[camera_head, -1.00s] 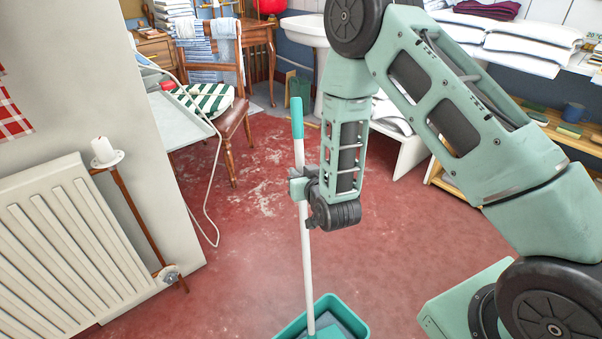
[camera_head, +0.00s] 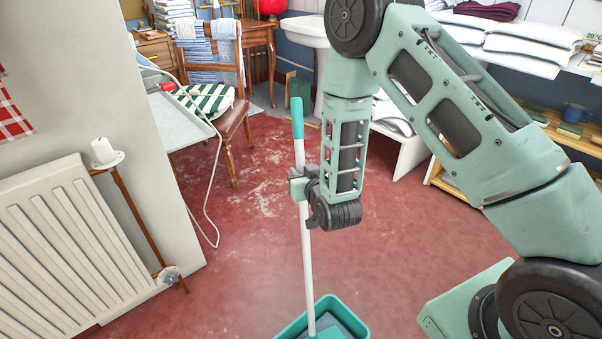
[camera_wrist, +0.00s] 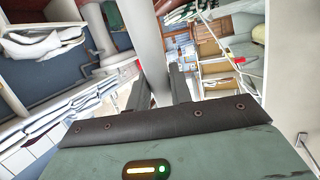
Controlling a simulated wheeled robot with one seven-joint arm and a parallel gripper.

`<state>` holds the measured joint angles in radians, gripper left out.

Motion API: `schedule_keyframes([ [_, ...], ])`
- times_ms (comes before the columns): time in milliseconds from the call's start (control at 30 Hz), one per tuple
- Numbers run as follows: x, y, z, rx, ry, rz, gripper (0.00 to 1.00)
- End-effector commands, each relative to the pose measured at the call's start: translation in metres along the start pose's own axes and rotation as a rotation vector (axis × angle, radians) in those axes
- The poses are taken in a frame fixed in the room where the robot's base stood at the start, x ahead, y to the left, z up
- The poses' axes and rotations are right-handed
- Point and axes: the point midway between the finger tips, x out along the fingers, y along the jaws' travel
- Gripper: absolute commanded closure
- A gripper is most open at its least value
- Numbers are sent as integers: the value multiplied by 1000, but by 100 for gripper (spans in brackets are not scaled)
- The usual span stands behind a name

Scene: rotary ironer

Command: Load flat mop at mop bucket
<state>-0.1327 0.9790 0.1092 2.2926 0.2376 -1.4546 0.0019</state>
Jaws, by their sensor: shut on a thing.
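The flat mop has a white pole (camera_head: 308,262) with a teal grip (camera_head: 297,118) at its top. My gripper (camera_head: 302,187) is shut on the pole below the teal grip, and the pole stands nearly upright. In the wrist view the pole (camera_wrist: 150,50) runs up between the two dark fingers of my gripper (camera_wrist: 160,88). The teal mop bucket (camera_head: 353,312) is at the bottom edge of the head view, cut off by the frame. The pole's lower end meets a teal part inside the bucket's outline; the mop head's exact seating cannot be told.
A wooden chair (camera_head: 232,125) with a striped cushion stands behind, near a white basin (camera_head: 305,30). Open red floor (camera_head: 250,270) surrounds the bucket.

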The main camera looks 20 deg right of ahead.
Motion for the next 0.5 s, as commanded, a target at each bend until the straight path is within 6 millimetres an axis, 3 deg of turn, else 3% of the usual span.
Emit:
schedule_keyframes([
  [500,-11,-3,-43,1,3,-1,100],
])
